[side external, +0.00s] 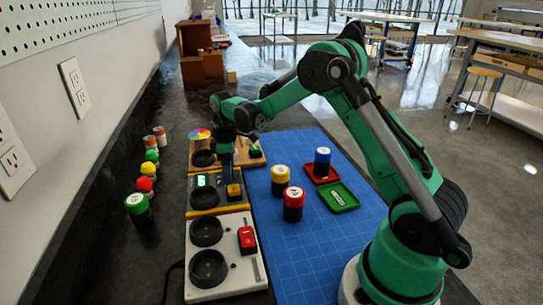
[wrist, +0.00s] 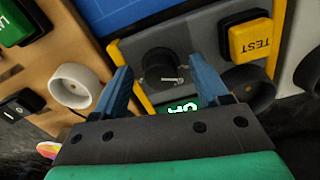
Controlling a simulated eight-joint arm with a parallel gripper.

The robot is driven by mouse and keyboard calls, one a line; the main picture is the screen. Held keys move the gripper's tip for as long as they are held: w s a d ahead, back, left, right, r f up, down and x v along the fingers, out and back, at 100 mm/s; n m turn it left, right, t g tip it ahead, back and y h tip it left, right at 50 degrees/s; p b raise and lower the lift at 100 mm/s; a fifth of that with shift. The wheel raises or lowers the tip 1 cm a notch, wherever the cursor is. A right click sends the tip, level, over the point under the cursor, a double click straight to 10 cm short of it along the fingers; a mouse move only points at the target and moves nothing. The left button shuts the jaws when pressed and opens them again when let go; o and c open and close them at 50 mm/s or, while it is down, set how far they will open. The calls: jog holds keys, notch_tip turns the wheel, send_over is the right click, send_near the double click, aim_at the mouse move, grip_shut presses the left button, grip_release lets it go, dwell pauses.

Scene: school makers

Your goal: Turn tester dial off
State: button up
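The tester (side external: 206,207) is the middle unit on the bench, grey with yellow edges. It has a green lit display (side external: 202,181) and a yellow TEST button (side external: 234,190). In the wrist view the black tester dial (wrist: 161,67) shows a pale marker line across its face, and the display (wrist: 183,107) appears upside down, partly covered by my gripper. My gripper (wrist: 160,72) is open, with one blue finger on each side of the dial. I cannot tell whether they touch it. In the side view my gripper (side external: 224,148) points down over the tester, hiding the dial.
A white unit (side external: 225,250) with a red switch is nearer the camera; a wooden unit (side external: 207,143) is beyond. A blue mat (side external: 320,245) holds colored jars, a red tray (side external: 312,179) and a green tray (side external: 338,205). More jars line the left.

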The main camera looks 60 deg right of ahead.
jog(key=shift+r, duration=2.85)
jog(key=shift+a+r, duration=0.1)
jog(key=s+a+r+m+t, duration=0.5)
jog(key=s+a+m+t, duration=0.2)
jog(key=s+a, duration=0.4)
jog(key=s, duration=0.3)
jog(key=shift+r, duration=0.15)
jog(key=shift+a, duration=0.1)
